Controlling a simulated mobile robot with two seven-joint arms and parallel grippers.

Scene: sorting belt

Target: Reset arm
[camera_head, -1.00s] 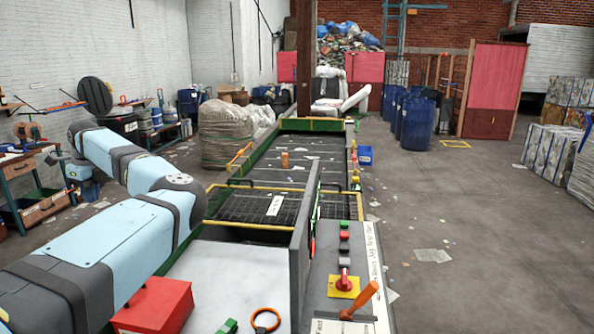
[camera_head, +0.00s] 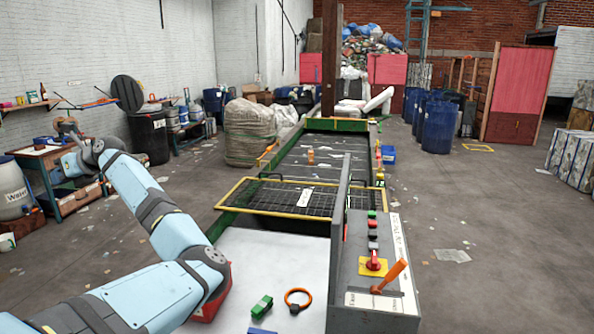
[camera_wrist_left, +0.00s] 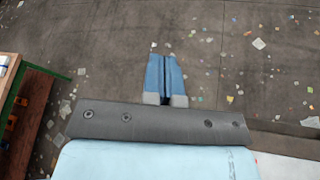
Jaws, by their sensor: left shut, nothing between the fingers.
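My left arm comes in from the lower left of the head view, bends at the elbow and reaches up and left. My left gripper (camera_head: 70,165) is at its far end, left of the belt, near the workbench. In the left wrist view the two blue fingers (camera_wrist_left: 166,74) lie together, shut, with nothing between them, above the littered concrete floor. My right gripper is not in view.
The white sorting table (camera_head: 270,262) holds a green block (camera_head: 261,306) and an orange ring (camera_head: 298,291). A red box (camera_head: 215,304) is mostly hidden behind my arm. A workbench (camera_head: 45,168) and a white barrel (camera_head: 14,190) stand left. Open floor (camera_head: 90,255) lies between.

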